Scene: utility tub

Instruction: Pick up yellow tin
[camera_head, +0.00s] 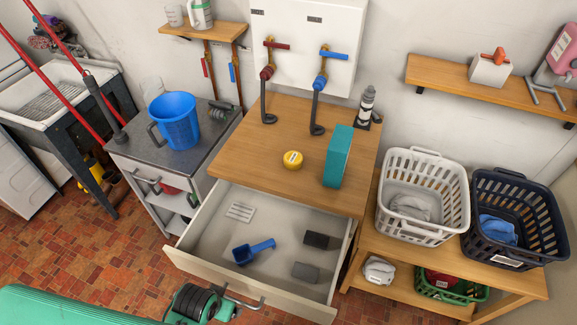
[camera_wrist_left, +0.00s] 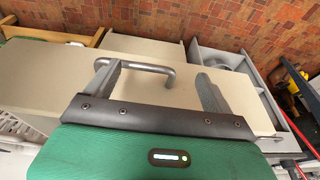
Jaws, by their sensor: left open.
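The yellow tin (camera_head: 292,160) is a small, round, flat tin with a pale label on its side. It stands on the wooden counter top (camera_head: 262,140), left of a tall teal box. It does not show in the left wrist view. My left gripper (camera_wrist_left: 158,82) is open and empty in front of the drawer front, with its two fingers on either side of the drawer handle (camera_wrist_left: 135,66). In the head view my green left arm comes in low at the left, near the handle, well below and away from the tin. My right gripper is not in view.
The teal box (camera_head: 338,157) stands close to the tin. Pipes and taps rise behind. A blue bucket (camera_head: 175,120) is left; laundry baskets (camera_head: 425,195) are right.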

